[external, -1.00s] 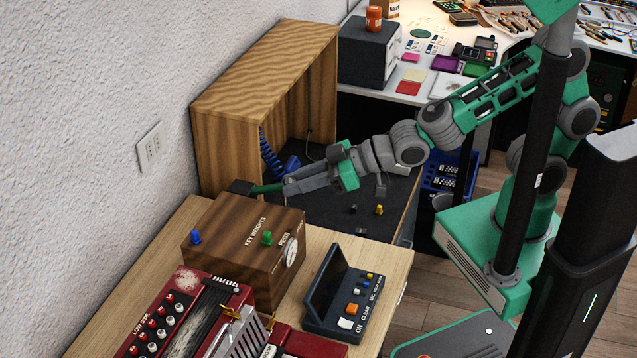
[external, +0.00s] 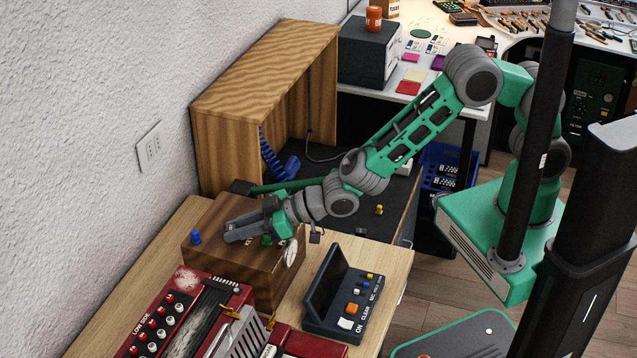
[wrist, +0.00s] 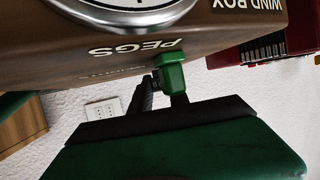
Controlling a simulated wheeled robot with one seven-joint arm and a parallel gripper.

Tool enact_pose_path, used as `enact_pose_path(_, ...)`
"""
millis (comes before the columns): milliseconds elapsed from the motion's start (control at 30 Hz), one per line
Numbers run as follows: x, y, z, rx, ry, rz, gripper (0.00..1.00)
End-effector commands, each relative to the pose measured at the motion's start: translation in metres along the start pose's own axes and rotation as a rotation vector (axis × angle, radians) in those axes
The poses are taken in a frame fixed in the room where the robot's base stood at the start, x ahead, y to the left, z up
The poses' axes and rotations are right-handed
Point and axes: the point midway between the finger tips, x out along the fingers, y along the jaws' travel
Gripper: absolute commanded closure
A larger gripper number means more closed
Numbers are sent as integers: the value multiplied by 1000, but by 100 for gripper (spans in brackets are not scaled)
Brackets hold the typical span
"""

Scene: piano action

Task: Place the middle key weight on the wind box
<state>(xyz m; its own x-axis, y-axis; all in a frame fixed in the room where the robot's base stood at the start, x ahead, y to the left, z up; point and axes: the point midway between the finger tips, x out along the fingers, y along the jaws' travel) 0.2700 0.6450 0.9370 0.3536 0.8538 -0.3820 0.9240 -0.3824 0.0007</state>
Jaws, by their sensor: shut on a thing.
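The wind box (external: 262,278) is a brown wooden box on the light wood table; its lettering and a round dial show in the wrist view (wrist: 60,45). A blue piece (external: 195,237) stands at its left end, and a green piece (external: 267,241) stands nearer its right end. My gripper (external: 230,234) is low over the top of the box, fingers pointing left, just behind the green piece. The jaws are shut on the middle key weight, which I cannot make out. In the wrist view, the green piece (wrist: 170,72) is in front of the dark fingers (wrist: 165,92).
A dark blue button console (external: 340,302) stands right of the box, and a red accordion (external: 180,318) in front. Behind are an open wooden cabinet (external: 270,60) and a dark bench top with a small yellow piece (external: 379,210). A white wall (external: 90,120) bounds the left.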

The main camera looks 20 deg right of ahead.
Motion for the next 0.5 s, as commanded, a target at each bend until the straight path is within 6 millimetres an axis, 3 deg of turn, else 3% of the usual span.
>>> enact_pose_path(267, 2, 0, 5, -1, 1, 0, 100)
enact_pose_path(300, 1, 0, 4, -1, 0, 0, 76)
enact_pose_path(500, 1, 0, 4, -1, -1, 0, 60)
